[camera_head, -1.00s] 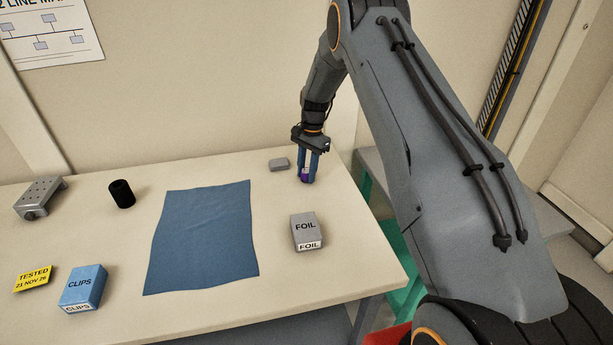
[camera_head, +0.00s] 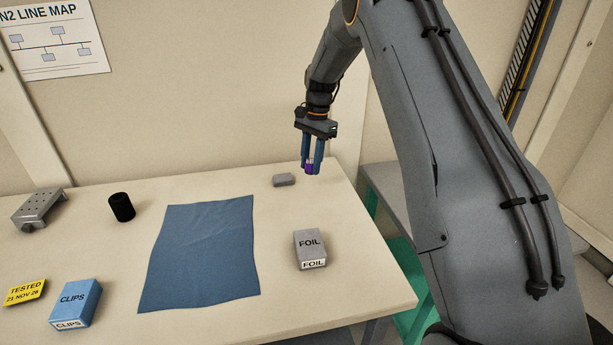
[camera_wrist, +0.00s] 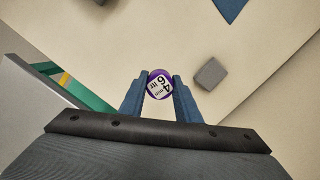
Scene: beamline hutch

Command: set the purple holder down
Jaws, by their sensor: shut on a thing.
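The purple holder (camera_head: 310,168) is between the two blue fingers of my gripper (camera_head: 312,167), which is shut on it. In the head view it appears held above the right rear part of the table (camera_head: 290,290). In the wrist view the holder (camera_wrist: 153,77) shows its round purple rim and a white label face with black print, partly "46". The fingers (camera_wrist: 160,95) grip it from both sides. Its lower part is hidden in the wrist view.
A small grey block (camera_head: 284,180) lies left of the gripper. A FOIL box (camera_head: 309,247) is in front, and a blue cloth (camera_head: 200,255) lies mid-table. The table's right edge is close.

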